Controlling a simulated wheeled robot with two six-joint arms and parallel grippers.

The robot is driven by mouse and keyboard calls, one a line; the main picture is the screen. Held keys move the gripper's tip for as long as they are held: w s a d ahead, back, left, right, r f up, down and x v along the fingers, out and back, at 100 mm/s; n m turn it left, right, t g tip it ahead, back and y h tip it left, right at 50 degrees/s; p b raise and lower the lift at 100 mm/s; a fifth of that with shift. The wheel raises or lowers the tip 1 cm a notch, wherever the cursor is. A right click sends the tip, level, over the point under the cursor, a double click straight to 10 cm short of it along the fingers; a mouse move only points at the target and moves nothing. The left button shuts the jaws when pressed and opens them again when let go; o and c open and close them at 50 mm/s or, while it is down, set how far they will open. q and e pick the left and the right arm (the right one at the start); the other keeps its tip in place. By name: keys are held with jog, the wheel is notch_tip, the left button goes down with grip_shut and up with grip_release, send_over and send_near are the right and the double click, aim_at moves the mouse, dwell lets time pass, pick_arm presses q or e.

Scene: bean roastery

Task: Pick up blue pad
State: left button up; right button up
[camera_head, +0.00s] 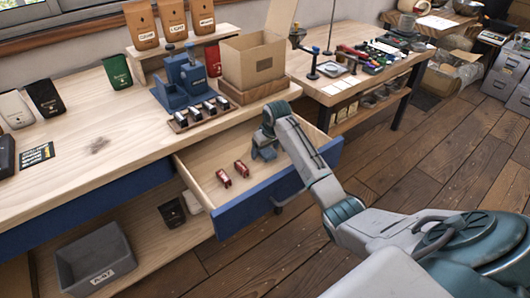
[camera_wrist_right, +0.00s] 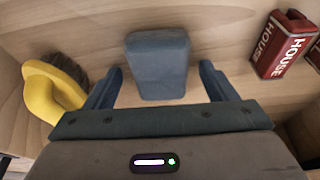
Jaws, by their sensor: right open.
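The blue pad (camera_wrist_right: 158,78), a rounded grey-blue block, lies on the wooden drawer floor in the right wrist view. My right gripper (camera_wrist_right: 161,68) is open, with one finger on each side of the pad and a visible gap on both sides. In the head view my right gripper (camera_head: 264,151) reaches down into the open drawer (camera_head: 270,190), near its right part. There I cannot tell the pad apart from the gripper. My left gripper is not in view.
Red HOUSE blocks (camera_wrist_right: 278,45) lie right of the pad; two red blocks (camera_head: 223,178) show in the drawer. A yellow object (camera_wrist_right: 50,95) with a dark part lies left of the pad. Drawer walls surround them. A cardboard box (camera_head: 254,62) stands on the bench (camera_head: 95,120) above.

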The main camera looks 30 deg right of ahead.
aim_at(266, 150)
jog(key=shift+f, duration=0.1)
jog(key=shift+c, duration=0.7)
jog(key=c, duration=0.9)
notch_tip(266, 150, up, 10)
jog(key=shift+r, duration=0.15)
